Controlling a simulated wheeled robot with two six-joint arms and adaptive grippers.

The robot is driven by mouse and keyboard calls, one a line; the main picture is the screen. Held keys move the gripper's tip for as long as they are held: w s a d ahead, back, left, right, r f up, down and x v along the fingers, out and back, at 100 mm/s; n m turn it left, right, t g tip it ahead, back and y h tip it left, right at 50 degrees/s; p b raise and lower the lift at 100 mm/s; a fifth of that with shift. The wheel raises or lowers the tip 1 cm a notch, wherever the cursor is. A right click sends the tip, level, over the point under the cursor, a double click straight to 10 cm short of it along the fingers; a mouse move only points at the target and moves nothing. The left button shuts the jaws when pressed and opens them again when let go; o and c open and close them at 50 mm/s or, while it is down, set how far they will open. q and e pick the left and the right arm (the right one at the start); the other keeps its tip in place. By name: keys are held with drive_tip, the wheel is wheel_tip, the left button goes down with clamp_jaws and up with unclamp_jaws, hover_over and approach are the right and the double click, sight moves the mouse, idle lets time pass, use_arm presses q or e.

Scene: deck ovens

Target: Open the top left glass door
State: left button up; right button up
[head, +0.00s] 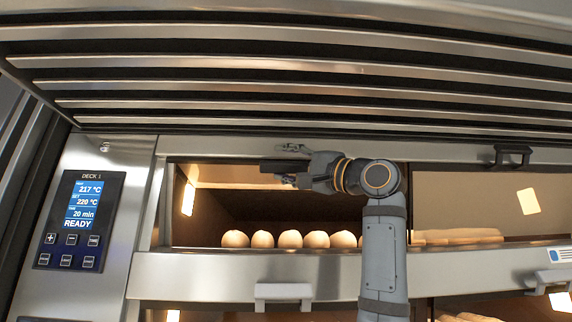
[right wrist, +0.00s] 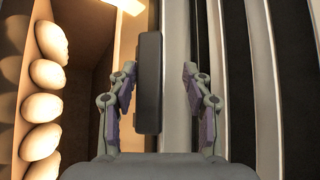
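The top left glass door (head: 210,212) is the left-hand opening of the upper deck, with a lit chamber behind it. It looks shut, though the glass itself is hard to make out. Its black handle (right wrist: 148,85) sits at the door's top edge. My right gripper (head: 285,166) reaches this handle from the right and partly hides it in the head view. In the right wrist view my right gripper (right wrist: 160,95) is open, with one finger on each side of the handle and a gap at both sides. My left gripper is not in view.
Several round rolls (head: 290,240) stand inside behind the door. A second door with a black handle (head: 512,155) is at right, with long loaves (head: 455,237) behind it. Slatted metal vents (head: 290,65) overhang above. A control panel (head: 80,220) reading READY is at left.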

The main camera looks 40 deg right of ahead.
drive_tip(key=v, duration=1.2)
